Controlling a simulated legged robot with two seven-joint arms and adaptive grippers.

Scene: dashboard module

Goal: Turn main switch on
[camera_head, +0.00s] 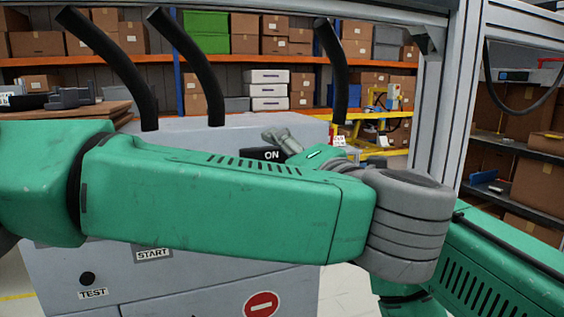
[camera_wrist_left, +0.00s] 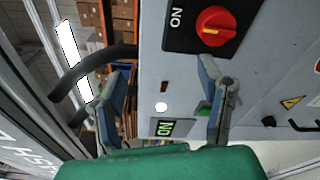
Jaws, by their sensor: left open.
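The main switch (camera_wrist_left: 216,26) is a red rotary knob with yellow markings on a black plate marked ON, near the top of the left wrist view. In the head view part of the black ON plate (camera_head: 268,155) shows above my green arm; the knob is hidden there. My left gripper (camera_wrist_left: 160,72) is open and empty, its two grey fingers apart in front of the grey panel (camera_wrist_left: 270,75). The knob lies beyond the tip of the right-hand finger, with no clear contact. In the head view its fingers (camera_head: 283,140) show small behind my arm. My right gripper is not in view.
A second ON label (camera_wrist_left: 165,127) and a white round button (camera_wrist_left: 161,106) lie between the fingers. Black curved hoses (camera_head: 190,60) hang above the cabinet (camera_head: 215,130). START (camera_head: 152,254) and TEST (camera_head: 93,293) labels are low on its front. A grey metal frame (camera_head: 455,90) stands right.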

